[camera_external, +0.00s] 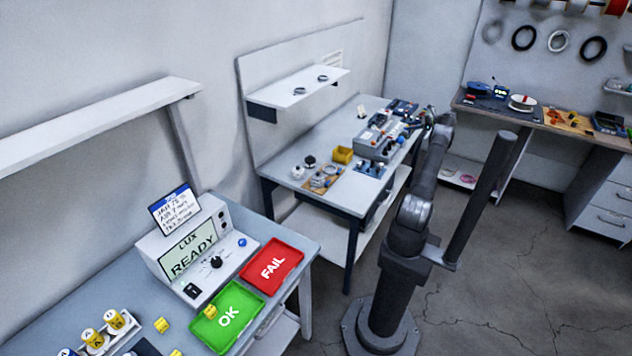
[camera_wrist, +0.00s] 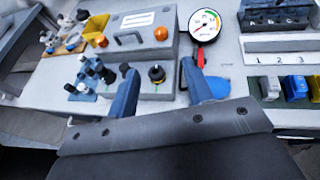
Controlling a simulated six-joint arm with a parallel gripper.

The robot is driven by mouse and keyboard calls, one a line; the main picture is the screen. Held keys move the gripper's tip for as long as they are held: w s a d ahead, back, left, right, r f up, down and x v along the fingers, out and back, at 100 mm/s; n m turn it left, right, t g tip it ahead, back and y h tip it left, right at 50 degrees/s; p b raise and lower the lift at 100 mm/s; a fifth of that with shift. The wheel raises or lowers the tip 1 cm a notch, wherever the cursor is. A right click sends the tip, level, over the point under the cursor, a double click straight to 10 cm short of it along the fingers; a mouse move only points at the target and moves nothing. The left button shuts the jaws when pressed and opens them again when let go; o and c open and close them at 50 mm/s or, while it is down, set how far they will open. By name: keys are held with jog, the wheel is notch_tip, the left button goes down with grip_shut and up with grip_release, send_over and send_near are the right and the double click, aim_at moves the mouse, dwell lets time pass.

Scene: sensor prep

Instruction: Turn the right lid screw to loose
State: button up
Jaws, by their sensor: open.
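In the wrist view a grey case (camera_wrist: 150,50) has a handle, a white label and two orange round knobs on its front. The right orange knob (camera_wrist: 161,33) looks like the right lid screw; the left orange knob (camera_wrist: 100,40) is its pair. Their turn marks are too small to read. My gripper (camera_wrist: 157,68) is open, its two blue fingers apart in front of the case. A black and yellow knob (camera_wrist: 156,74) shows between the fingers; I cannot tell any contact. In the external view the case (camera_external: 374,143) is on the far bench, and my gripper (camera_external: 430,117) is at its right.
Several black knobs (camera_wrist: 90,70) lie left. A yellow bin (camera_external: 343,155) stands left of the case.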

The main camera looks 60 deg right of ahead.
aim_at(383, 131)
jog(key=x, duration=1.6)
jog(key=shift+w+a+f, duration=0.1)
jog(key=shift+w, duration=0.2)
jog(key=c, duration=1)
